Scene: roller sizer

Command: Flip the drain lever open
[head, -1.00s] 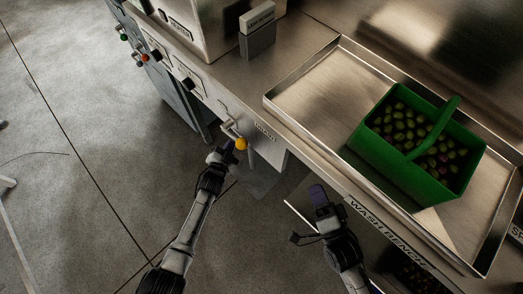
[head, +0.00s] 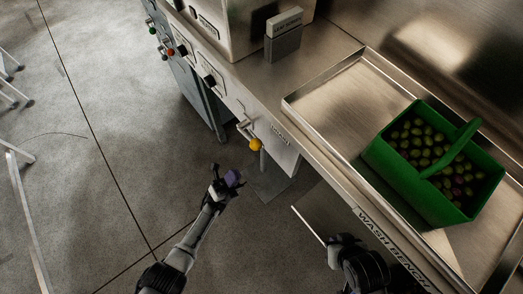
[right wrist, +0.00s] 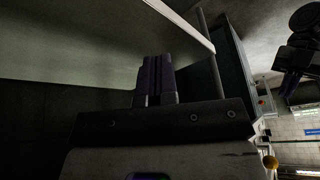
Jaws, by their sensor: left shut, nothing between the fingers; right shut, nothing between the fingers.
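The drain lever is a short metal arm with a yellow knob (head: 255,145) on the front panel, left of the DRAIN label (head: 281,138). The arm slants from its upper-left mount down to the knob. My left gripper (head: 233,178) is shut and empty, below and left of the knob, with a visible gap. My right gripper is low by the bench front; its fingers are hidden in the head view. In the right wrist view its purple fingers (right wrist: 155,78) are together with nothing between them. The yellow knob also shows at that view's lower right (right wrist: 270,162).
A green basket (head: 397,171) of olives stands in the metal tray (head: 330,93) on the wash bench. Control knobs and buttons (head: 170,51) line the panel at upper left. A small grey block (head: 284,45) stands on the counter.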

